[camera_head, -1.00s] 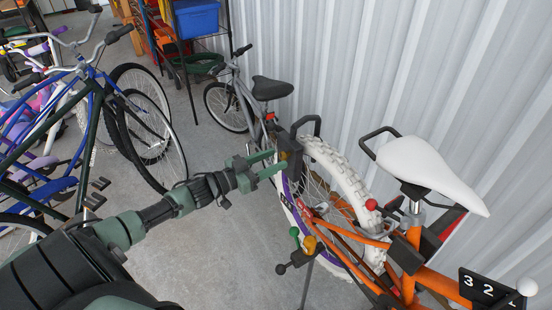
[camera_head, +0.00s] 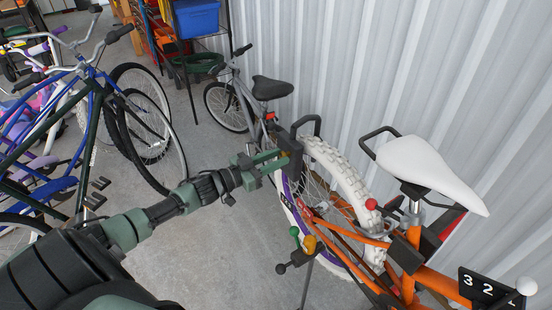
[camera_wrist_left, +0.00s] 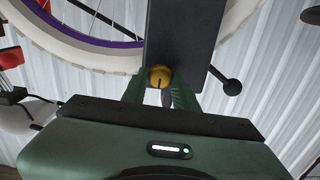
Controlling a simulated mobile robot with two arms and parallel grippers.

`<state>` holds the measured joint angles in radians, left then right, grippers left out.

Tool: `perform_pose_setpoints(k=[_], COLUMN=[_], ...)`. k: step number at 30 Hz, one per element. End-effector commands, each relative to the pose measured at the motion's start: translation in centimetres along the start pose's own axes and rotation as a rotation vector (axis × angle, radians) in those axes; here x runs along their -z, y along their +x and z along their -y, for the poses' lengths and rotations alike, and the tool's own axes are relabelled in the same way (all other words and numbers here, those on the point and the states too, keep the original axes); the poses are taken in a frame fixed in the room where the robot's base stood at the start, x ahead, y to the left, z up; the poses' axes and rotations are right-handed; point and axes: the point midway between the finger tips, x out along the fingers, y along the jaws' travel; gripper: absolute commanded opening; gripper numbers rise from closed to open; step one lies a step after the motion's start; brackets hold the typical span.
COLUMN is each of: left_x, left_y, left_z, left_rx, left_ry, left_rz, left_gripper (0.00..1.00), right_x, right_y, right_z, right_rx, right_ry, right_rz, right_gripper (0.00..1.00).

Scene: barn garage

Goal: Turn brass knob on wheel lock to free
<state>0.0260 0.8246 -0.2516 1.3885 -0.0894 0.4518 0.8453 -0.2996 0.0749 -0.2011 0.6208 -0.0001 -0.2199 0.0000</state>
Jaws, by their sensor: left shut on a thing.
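My left gripper (camera_head: 283,159) reaches the lock from the left. Its green fingers (camera_wrist_left: 160,92) lie on both sides of the knob and are shut on it. In the head view the fingers mostly cover the knob. My right gripper is not in view.
A grey bike (camera_head: 240,98) is behind, a blue bike (camera_head: 85,120) at left. The corrugated wall (camera_head: 430,70) is close on the right.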

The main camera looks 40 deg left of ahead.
Motion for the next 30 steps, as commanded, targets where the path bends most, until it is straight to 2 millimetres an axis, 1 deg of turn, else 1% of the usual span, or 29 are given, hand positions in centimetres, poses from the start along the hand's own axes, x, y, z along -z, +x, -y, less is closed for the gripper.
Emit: perform_pose_setpoints(k=[8,20,30], left_x=[0.0,-0.1,-0.2], left_y=[0.0,0.0,0.0], left_z=[-0.1,-0.2,-0.2], left_rx=[0.000,0.001,0.001], left_ry=[0.165,0.539,0.863], left_rz=[0.000,-0.002,-0.001], left_gripper=[0.00,0.00,0.00], right_x=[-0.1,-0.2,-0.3], right_y=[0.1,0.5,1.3], right_z=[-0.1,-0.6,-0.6], right_rx=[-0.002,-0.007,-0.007], right_ry=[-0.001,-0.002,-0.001], right_rz=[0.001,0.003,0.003], right_gripper=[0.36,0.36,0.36])
